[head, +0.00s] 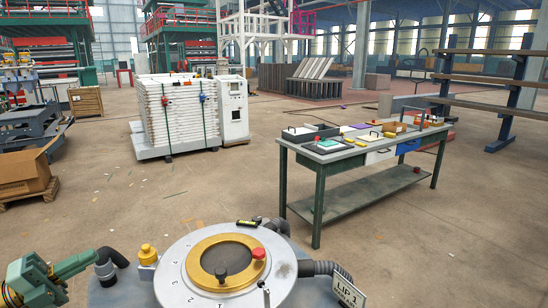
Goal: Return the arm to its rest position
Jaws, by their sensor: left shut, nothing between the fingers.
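My left gripper (86,262) is at the lower left edge of the head view. It is green, and its fingers point right and slightly up. It is shut and empty, beside a dark bent hose (108,266) and left of the round machine top (172,282). I cannot tell whether it touches the hose. The rest of the left arm is cut off by the picture edge. My right gripper and right arm do not show.
The machine top has a brass ring (199,252), a red knob (259,253) and a ribbed hose (325,267) by a LIP 1 sign (347,291). A workbench (343,212) with trays and parts stands right. A wrapped white stack (176,115) stands behind. Floor between is mostly clear.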

